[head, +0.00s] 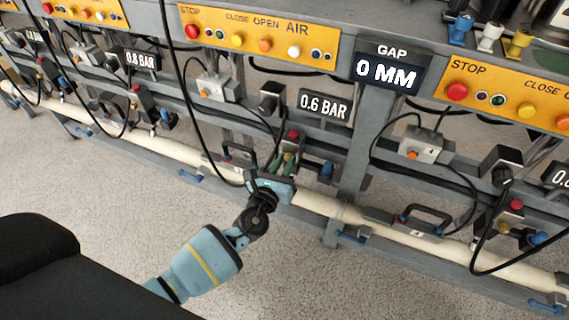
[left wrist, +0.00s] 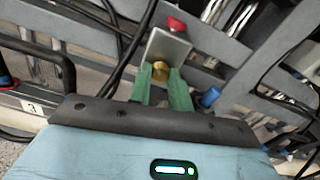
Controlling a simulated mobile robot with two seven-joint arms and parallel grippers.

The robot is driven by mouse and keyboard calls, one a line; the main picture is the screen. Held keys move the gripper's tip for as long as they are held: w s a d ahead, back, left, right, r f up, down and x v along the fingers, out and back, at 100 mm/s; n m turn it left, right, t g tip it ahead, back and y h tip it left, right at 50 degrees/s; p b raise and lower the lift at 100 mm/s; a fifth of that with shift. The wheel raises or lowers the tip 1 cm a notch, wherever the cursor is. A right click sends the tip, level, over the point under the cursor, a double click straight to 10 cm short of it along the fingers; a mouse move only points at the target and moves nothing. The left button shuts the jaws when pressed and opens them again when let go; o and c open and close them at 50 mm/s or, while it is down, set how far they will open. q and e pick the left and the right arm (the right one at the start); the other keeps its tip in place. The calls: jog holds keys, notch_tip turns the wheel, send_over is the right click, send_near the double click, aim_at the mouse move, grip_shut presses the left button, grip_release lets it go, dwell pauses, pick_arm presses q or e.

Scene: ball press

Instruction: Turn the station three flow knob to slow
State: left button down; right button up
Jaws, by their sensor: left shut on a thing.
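The station three flow knob (left wrist: 161,71) looks brass-coloured and sits on the front of a grey metal block (left wrist: 168,46) with a red button (left wrist: 177,24) on top. My left gripper (head: 285,165) reaches the block from the front. Its green fingertips, seen in the left wrist view (left wrist: 160,78), are shut on either side of the knob. In the head view the fingers and gripper body hide the knob. A plate marked 3 (left wrist: 33,107) is left of the gripper. I cannot read any slow mark or the knob's setting. My right gripper is not in view.
A blue fitting (left wrist: 209,97) lies close right of the fingers. Black cables (head: 277,125) hang near the block. A pale pipe (head: 315,204) runs below, with a black handle (head: 238,153) at left. A 0.6 BAR display (head: 325,106) is above. The floor in front is clear.

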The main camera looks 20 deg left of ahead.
pick_arm(q)
jog(key=n+b, duration=0.4)
jog(key=n, duration=0.4)
jog(key=shift+f, duration=0.15)
jog(key=n+b, duration=0.1)
jog(key=n, duration=0.1)
jog(key=shift+n, duration=0.3)
jog(key=n, duration=0.2)
jog(key=shift+d+n+b, duration=0.1)
jog(key=shift+n+b, duration=0.2)
jog(key=shift+n, duration=0.1)
jog(key=n, duration=0.3)
jog(key=shift+n, duration=0.3)
jog(key=shift+r+n, duration=0.2)
jog(key=shift+n, duration=0.3)
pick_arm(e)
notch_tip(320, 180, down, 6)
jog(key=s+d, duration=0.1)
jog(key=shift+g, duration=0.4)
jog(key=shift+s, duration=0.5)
